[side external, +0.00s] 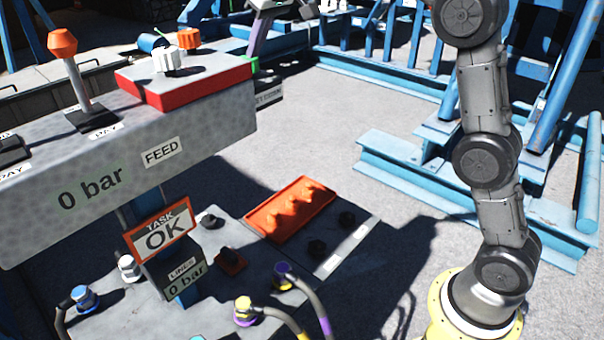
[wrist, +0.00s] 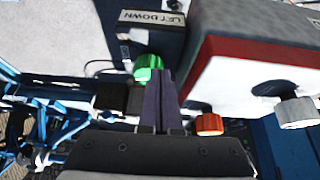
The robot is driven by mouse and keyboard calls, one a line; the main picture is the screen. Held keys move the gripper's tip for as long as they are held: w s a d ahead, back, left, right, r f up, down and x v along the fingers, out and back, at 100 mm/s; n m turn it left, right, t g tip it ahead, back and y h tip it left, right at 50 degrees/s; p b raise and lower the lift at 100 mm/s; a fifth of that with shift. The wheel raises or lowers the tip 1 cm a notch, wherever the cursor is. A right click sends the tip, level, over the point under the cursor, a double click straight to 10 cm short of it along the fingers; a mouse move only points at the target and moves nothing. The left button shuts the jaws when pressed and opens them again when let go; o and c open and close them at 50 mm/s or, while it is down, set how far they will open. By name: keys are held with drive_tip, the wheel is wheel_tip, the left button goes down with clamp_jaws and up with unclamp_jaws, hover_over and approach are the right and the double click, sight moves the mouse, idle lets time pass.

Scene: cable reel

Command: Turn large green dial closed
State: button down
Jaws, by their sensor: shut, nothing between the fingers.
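The green dial (wrist: 148,67) shows in the wrist view on the side of a dark box, just past my fingertips. In the side view only a small green part (side external: 255,64) shows, at the right end of the grey console. My gripper (wrist: 162,73) is shut and empty, its fingers pressed together. Its tip overlaps the lower right of the dial in the wrist view; I cannot tell whether they touch. In the side view my gripper (side external: 254,52) comes down from the top beside the dial.
A red-edged box (wrist: 222,60) stands close right of my fingers, with a white knob (wrist: 296,110) and an orange knob (wrist: 209,125). An orange-topped lever (side external: 63,42) stands on the console. Blue steel frames (side external: 400,165) stand behind; grey floor between is open.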

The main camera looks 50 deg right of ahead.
sight(257, 71)
drive_tip(key=shift+f, duration=1.3)
drive_tip(key=shift+w+d, duration=0.15)
drive_tip(key=shift+w, duration=0.15)
drive_tip(key=shift+s+d, duration=0.15)
drive_tip(key=shift+d, duration=0.7)
drive_tip(key=shift+w+d, duration=0.2)
drive_tip(key=shift+d, duration=0.4)
drive_tip(key=shift+s, duration=0.15)
drive_tip(key=shift+s+d, duration=0.1)
drive_tip(key=shift+s, duration=0.15)
wheel_tip(257, 71, up, 6)
idle(0.7)
